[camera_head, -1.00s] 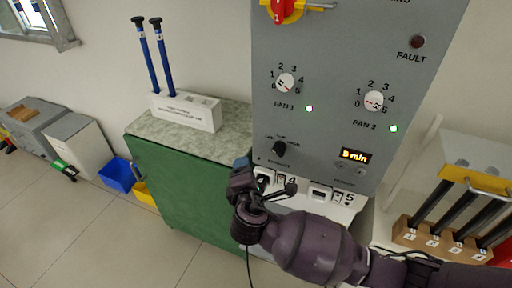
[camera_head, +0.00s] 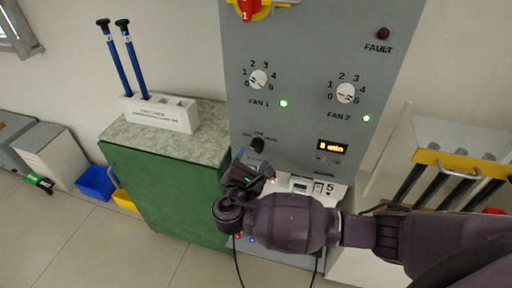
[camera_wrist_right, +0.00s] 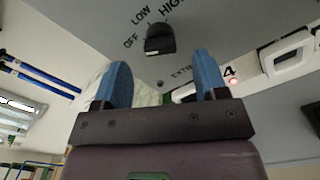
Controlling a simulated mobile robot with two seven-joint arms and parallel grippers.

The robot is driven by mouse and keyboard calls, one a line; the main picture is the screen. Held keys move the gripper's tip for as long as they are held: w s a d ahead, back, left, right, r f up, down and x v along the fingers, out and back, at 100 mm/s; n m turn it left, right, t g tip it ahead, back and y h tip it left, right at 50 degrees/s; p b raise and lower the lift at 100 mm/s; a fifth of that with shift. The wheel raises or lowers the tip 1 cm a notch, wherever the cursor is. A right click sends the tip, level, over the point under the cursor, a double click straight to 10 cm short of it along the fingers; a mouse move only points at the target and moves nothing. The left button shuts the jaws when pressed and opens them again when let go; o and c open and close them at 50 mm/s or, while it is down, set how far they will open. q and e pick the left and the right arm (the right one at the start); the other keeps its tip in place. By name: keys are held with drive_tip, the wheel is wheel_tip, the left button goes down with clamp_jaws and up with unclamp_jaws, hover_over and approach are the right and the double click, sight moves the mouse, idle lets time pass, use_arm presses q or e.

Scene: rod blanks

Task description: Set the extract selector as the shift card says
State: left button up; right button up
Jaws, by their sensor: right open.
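The extract selector (camera_head: 258,145) is a small black knob low on the grey panel. In the right wrist view the selector (camera_wrist_right: 160,40) sits under the labels OFF, LOW and HIGH; I cannot tell surely which one it points at. My right gripper (camera_head: 254,166) is just below the selector in the head view. In the wrist view its two blue fingers (camera_wrist_right: 163,78) are apart and empty, with the knob beyond them and not between them. My left gripper is not in view. I cannot make out a shift card.
The grey panel (camera_head: 300,100) also bears the fan 1 dial (camera_head: 258,79), fan 2 dial (camera_head: 346,93), a lit "8 min" display (camera_head: 332,147) and a dark fault lamp (camera_head: 383,33). A green cabinet (camera_head: 175,195) with a white rod holder (camera_head: 160,113) stands left. A yellow-handled rack is right.

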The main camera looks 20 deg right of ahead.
sight(256, 150)
drive_tip(key=shift+x, duration=2.5)
drive_tip(key=shift+c, duration=0.2)
drive_tip(key=c, duration=0.9)
